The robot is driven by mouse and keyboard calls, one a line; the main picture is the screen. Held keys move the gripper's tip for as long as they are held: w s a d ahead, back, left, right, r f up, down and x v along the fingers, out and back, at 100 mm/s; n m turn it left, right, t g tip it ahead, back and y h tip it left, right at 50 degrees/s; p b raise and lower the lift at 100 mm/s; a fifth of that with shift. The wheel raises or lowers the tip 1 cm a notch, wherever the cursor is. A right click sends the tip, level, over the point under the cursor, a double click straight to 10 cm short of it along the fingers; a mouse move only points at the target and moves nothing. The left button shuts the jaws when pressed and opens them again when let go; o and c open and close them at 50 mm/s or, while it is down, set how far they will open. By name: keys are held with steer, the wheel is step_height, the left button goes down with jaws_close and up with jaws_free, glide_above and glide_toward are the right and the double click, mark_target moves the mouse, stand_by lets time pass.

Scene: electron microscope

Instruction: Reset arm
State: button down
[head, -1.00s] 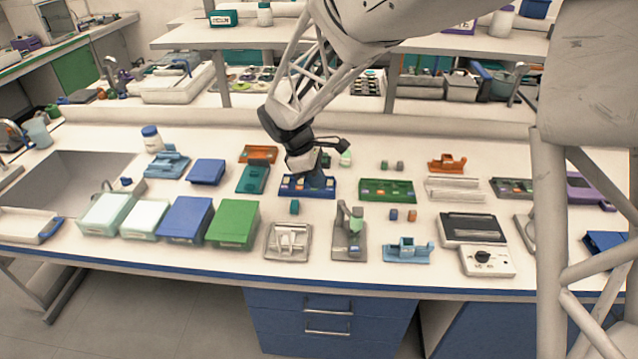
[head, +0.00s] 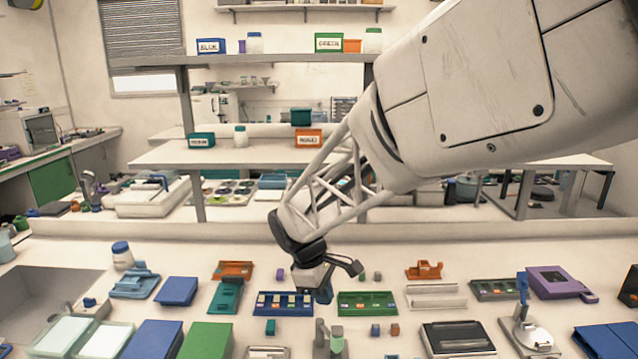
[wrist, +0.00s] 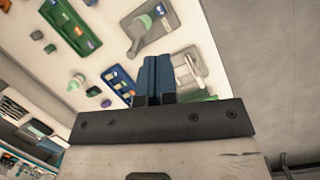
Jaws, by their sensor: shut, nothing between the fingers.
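My gripper (head: 324,290) hangs above the lab bench at the right end of the blue tray (head: 272,309), which holds several small coloured pieces. Its fingers are blue and together, with nothing between them. In the wrist view the shut fingers (wrist: 155,75) point over the bench. The blue tray also shows in the wrist view (wrist: 118,82), beside the fingers. My arm reaches in from the upper right of the head view.
A green tray (head: 367,310) lies just right of my gripper. A sink (head: 40,292) is at the left, with blue and green lidded boxes near the front. Shelves (head: 250,155) stand behind the bench. An orange holder (head: 424,271) sits further right.

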steer(key=s+d+r+m+t+y, duration=0.1)
steer(key=s+d+r+m, duration=0.2)
steer(key=s+d+m, duration=0.4)
steer(key=s+d+r+m+t+y, duration=0.1)
steer(key=s+d+r+m, duration=0.3)
steer(key=s+d, duration=0.6)
steer(key=s+m+y, duration=0.1)
steer(key=s+m, duration=0.1)
steer(key=s, duration=0.6)
steer(key=shift+s+d+m+t, duration=0.3)
steer(key=shift+m+t, duration=0.1)
